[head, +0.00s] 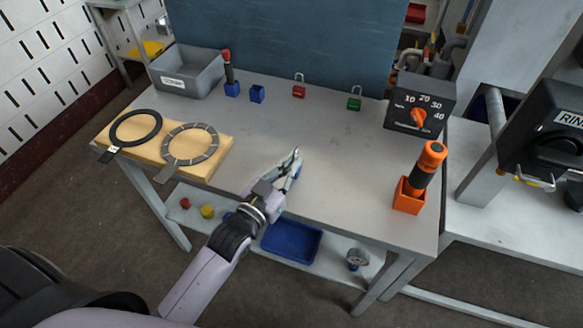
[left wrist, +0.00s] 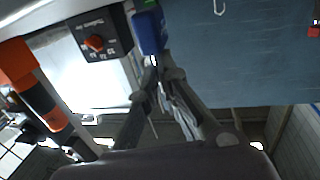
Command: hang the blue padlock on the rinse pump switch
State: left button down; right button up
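My left gripper (head: 295,155) is over the middle of the workbench. In the left wrist view its fingers (left wrist: 155,68) close together on the shackle end of the blue padlock (left wrist: 149,30), whose blue body sticks out past the fingertips. In the head view I cannot clearly make out the padlock at the gripper. The rinse pump switch (head: 545,135) is the black box at the right edge, with a label starting "RIN", a black knob and a metal hasp (head: 535,181) below it. It is far right of my left gripper and partly cut off. My right gripper is not in view.
A timer box (head: 418,103) and an orange-handled tool in an orange holder (head: 408,197) stand at the bench's right. Red (head: 299,91) and green (head: 354,103) padlocks stand at the back. A grey bin (head: 187,72) and a wooden board with rings (head: 205,165) are left.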

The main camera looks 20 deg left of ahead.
pick_arm(q)
notch_tip(320, 180, up, 19)
jog(key=p, duration=0.1)
jog(key=shift+f, duration=0.2)
dwell(0.8)
